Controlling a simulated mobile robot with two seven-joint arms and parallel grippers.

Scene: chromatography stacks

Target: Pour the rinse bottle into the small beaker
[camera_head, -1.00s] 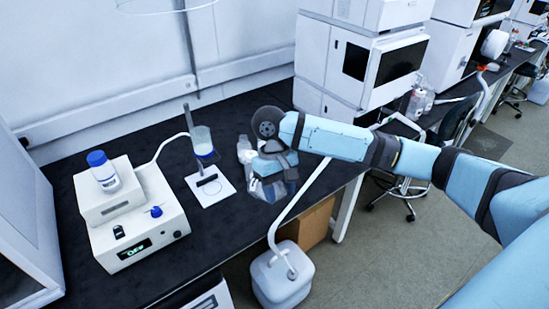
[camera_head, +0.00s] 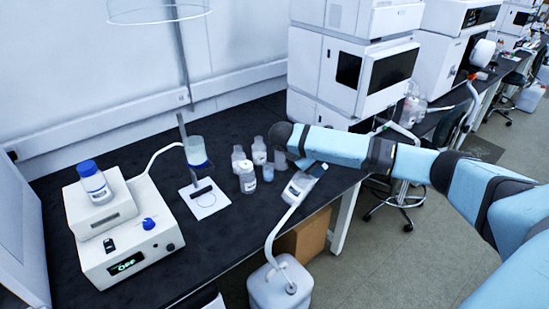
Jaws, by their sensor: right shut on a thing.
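My right gripper (camera_head: 306,177) comes in from the right over the bench's front edge. It is shut on a clear bottle with a pale label (camera_head: 296,190), which looks like the rinse bottle and appears tilted. A small pale-blue vessel (camera_head: 268,173), probably the small beaker, stands on the bench just left of the held bottle and apart from it. I cannot tell how much is in either. The fingertips are small and partly hidden by the wrist. My left gripper is not in view.
Several clear bottles, one in front (camera_head: 247,178), stand left of the small vessel. A stand with a glass vessel (camera_head: 195,150) and a white instrument with a blue-capped bottle (camera_head: 94,180) are further left. A white jug (camera_head: 279,286) with a tube stands below the bench edge.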

